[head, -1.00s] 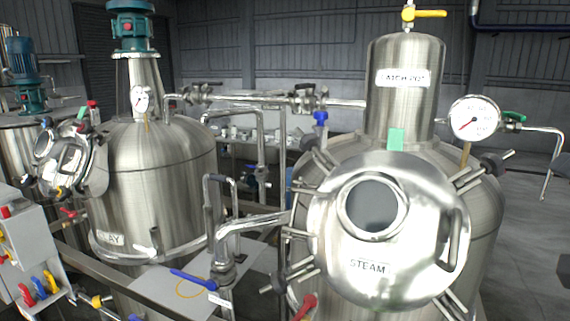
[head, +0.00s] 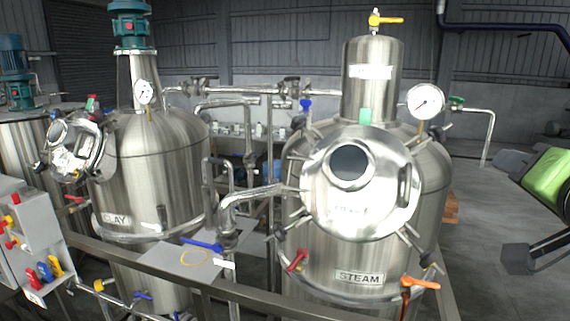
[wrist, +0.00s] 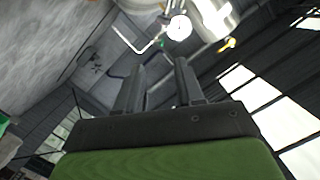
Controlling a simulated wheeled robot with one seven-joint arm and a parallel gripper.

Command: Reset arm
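My gripper (wrist: 160,78) shows in the wrist view with two dark fingers standing apart and nothing between them. Behind the fingers are a dark palm and a green body. In the head view, a green and black part of my arm enters at the right edge, over open floor and clear of the tanks. The wrist view looks up at a tilt, with a gauge (wrist: 179,27) and shiny metal beyond the fingers.
The STEAM tank (head: 425,175) with its round hatch (head: 360,205) stands right of centre, with a gauge (head: 426,101) and an orange-handled valve (head: 420,283). The CLAY tank (head: 160,170) stands left. A switch box (head: 35,225) is at lower left. Floor at right is mostly clear.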

